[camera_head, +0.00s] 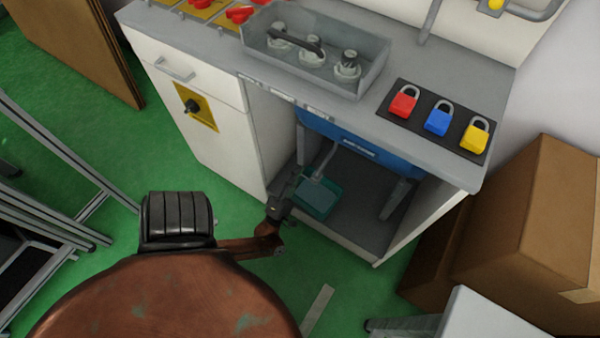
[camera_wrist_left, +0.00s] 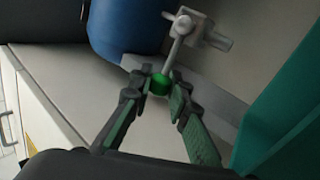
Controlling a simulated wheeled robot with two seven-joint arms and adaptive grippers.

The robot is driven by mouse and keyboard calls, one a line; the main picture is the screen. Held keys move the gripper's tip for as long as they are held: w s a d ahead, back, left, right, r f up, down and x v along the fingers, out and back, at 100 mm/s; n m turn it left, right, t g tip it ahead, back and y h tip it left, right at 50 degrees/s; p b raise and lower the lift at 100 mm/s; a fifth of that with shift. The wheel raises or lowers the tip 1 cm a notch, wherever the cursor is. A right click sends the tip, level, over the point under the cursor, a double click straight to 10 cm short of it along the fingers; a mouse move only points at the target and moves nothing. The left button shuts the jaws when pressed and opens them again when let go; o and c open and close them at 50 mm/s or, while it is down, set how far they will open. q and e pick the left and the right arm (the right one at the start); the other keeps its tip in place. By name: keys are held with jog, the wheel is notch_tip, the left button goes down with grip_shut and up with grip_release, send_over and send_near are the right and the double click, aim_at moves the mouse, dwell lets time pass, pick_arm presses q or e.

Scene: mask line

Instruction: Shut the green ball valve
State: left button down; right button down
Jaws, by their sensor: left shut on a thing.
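The green ball valve shows in the left wrist view as a grey metal body (camera_wrist_left: 190,24) with a thin rod running down to a green knob (camera_wrist_left: 158,84). My left gripper (camera_wrist_left: 160,88) has its two fingertips closed on the green knob. In the head view, my left gripper (camera_head: 292,186) reaches into the open bay under the counter, and a pale rod (camera_head: 327,158) shows just past it. The knob itself is hard to make out there. My right gripper is in neither view.
A teal bin (camera_head: 322,200) stands in the bay close to the gripper, below a blue tank (camera_head: 362,150). The cabinet (camera_head: 180,125) borders the bay on the left. Red, blue and yellow padlocks (camera_head: 437,122) lie on the counter. Cardboard boxes (camera_head: 535,225) stand at right.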

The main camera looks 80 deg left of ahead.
pick_arm(q)
jog(key=shift+f, duration=0.1)
dwell(0.3)
jog(key=c, duration=1.8)
grip_release()
jog(key=v, duration=1.2)
jog(key=shift+d, duration=0.1)
